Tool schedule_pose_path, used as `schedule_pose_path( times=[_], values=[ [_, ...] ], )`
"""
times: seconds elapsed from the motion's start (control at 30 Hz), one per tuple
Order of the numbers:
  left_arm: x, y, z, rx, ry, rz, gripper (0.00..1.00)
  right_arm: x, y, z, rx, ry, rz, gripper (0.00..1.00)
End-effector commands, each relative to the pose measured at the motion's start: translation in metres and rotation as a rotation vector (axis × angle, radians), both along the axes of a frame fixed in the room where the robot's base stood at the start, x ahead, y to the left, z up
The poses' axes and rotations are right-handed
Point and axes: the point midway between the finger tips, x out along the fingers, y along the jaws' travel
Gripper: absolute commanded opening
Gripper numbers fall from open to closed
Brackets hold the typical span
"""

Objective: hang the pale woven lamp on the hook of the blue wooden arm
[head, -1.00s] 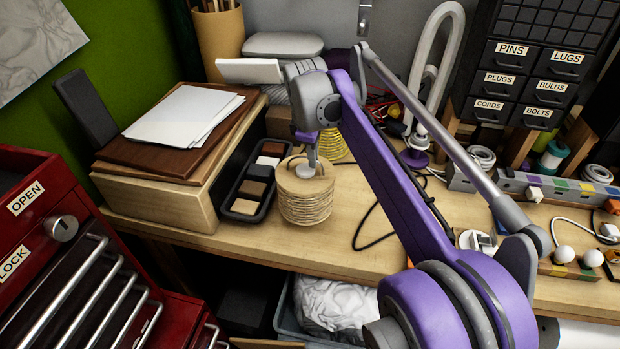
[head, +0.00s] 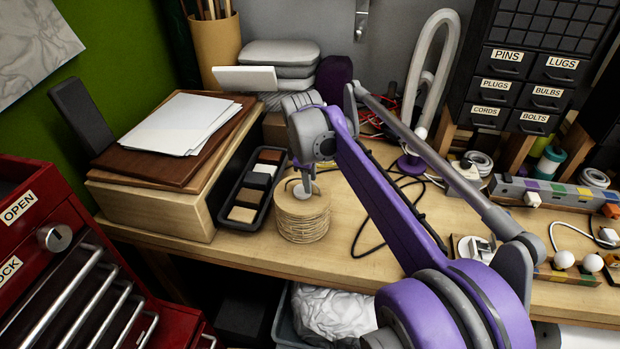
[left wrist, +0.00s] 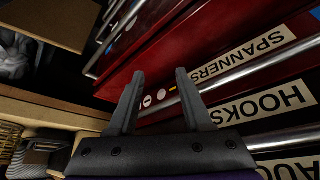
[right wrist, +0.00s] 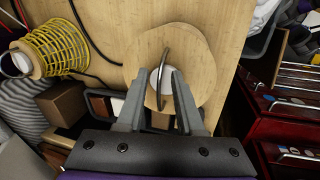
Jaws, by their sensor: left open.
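The pale woven lamp (head: 302,219), a round stack of light cane coils, stands upright on the bench near its front edge. In the right wrist view I look down on its pale disc top (right wrist: 196,62), with a thin upright handle loop and a white round part in the middle. My right gripper (right wrist: 162,74) is right over the lamp top. Its fingers stand apart with the handle between them; I cannot tell whether they touch it. My left gripper (left wrist: 160,72) is open and empty in front of the red drawers. I see no blue wooden arm or hook.
A black tray of samples (head: 228,214) and a wooden box (head: 150,209) with papers are left of the lamp. A yellow wire cage (right wrist: 50,48) is near it in the right wrist view. A red drawer cabinet (head: 85,210) stands at left. Black cable lies right of the lamp.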

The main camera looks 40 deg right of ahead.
Motion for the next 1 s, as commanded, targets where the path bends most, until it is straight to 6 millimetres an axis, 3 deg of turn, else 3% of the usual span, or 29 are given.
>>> schedule_pose_path(
  times=[0.37,0.8,1.0],
  values=[
    [0.001,0.000,0.003,0.000,-0.002,0.000,0.50,-0.001,0.001,0.010,0.000,0.000,0.000,0.36],
    [0.004,0.000,0.012,0.000,-0.007,0.000,0.50,-0.014,0.018,0.095,0.000,0.000,0.000,0.36],
    [0.005,0.000,0.015,0.000,-0.009,0.000,0.50,-0.017,0.023,0.116,0.000,0.000,0.000,0.36]
  ],
)
